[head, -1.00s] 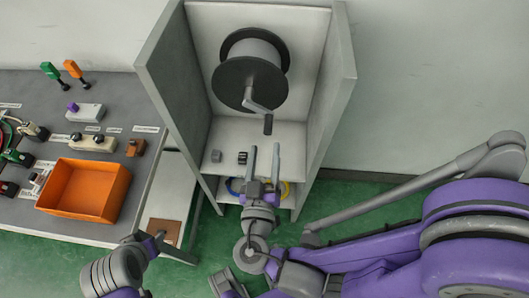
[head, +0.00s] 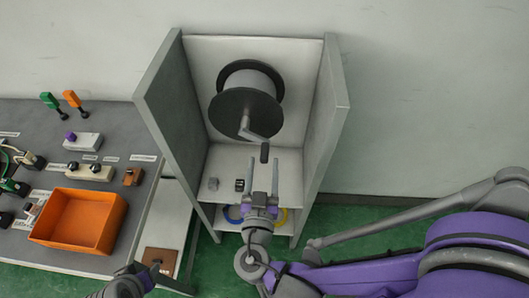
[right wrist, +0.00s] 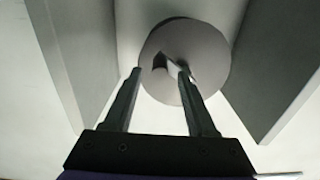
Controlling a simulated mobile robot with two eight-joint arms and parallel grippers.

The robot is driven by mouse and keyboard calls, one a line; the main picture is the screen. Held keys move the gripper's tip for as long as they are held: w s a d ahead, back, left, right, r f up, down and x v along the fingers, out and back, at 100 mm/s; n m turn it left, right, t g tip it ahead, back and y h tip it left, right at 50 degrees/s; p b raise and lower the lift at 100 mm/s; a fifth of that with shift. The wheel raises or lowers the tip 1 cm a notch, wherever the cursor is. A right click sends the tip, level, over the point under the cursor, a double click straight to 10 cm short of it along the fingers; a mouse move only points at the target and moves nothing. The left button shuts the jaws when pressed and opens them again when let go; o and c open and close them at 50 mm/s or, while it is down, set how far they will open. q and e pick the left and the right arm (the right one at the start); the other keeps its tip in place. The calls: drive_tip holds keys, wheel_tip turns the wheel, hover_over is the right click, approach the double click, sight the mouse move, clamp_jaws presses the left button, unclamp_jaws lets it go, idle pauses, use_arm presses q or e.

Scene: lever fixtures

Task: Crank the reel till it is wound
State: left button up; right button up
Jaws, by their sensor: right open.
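The reel (head: 244,104) is a grey drum with dark round flanges, mounted inside an open-fronted grey cabinet. Its light crank arm (head: 255,135) slants down to the right from the hub and ends in a dark grip (head: 264,153). My right gripper (head: 262,169) is open and empty just below the grip, fingers pointing at the reel. In the right wrist view the reel's flange (right wrist: 205,70) is ahead, with the crank seen around the gap between the fingertips (right wrist: 160,73); contact cannot be told.
The cabinet's side walls (head: 165,115) flank the reel on both sides. Two small fixtures (head: 239,185) sit on the cabinet's shelf. To the left is a table with an orange tray (head: 75,238), switches and levers. The wall at right is clear.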

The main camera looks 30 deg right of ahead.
sight(265, 144)
drive_tip(key=shift+x, duration=2.05)
clamp_jaws()
